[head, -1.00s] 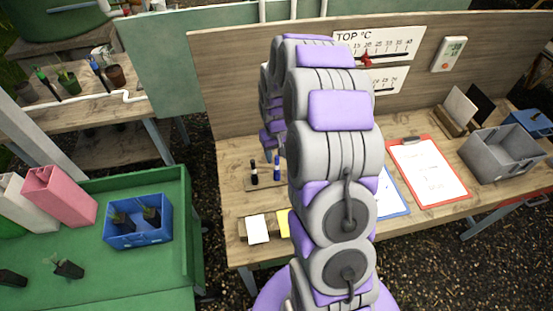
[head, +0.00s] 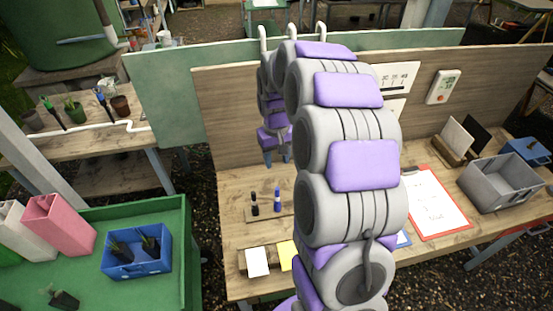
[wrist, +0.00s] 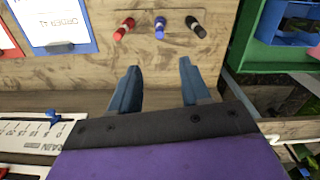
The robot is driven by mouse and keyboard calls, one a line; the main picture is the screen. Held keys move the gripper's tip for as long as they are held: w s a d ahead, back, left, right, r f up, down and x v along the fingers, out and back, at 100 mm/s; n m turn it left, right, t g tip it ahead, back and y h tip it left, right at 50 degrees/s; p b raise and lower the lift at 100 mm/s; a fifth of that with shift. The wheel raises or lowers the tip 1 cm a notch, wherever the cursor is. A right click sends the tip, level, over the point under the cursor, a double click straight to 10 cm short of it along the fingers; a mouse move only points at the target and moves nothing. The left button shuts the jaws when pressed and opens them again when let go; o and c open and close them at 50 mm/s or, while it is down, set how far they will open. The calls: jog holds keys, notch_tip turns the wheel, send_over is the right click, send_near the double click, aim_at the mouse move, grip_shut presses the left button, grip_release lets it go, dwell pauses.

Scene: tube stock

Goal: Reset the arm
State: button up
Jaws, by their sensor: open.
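My gripper (head: 277,160) hangs over the back of the wooden bench (head: 235,190), in front of its back panel, fingers pointing down. In the wrist view the two blue-grey fingers (wrist: 158,72) are spread apart with nothing between them. My arm arches up and over in the head view and hides part of the bench. A red marker (wrist: 124,29), a blue marker (wrist: 160,27) and a black marker (wrist: 195,27) are beyond the fingertips in the wrist view. The blue marker (head: 277,199) and black marker (head: 254,203) stand on the bench, apart from the gripper.
A grey bin (head: 495,170) and a red clipboard (head: 437,205) are on the bench's right. A green table (head: 70,280) at left holds a blue crate (head: 137,268). A thermometer (head: 442,87) hangs on the back panel. A scale with a blue pin (wrist: 53,116) shows in the wrist view.

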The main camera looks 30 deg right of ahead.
jog(key=shift+s, duration=0.1)
jog(key=s+a+r+b, duration=0.1)
jog(key=s+a, duration=0.3)
jog(key=s, duration=0.7)
jog(key=s+a+r+n+g+b, duration=0.1)
jog(key=s+a, duration=0.4)
jog(key=s, duration=0.5)
jog(key=s+a+r+b, duration=0.1)
jog(key=s+a, duration=0.4)
jog(key=s, duration=0.6)
jog(key=shift+s+a+r+g, duration=0.15)
jog(key=shift+s+r+g, duration=0.2)
jog(key=shift+r, duration=0.25)
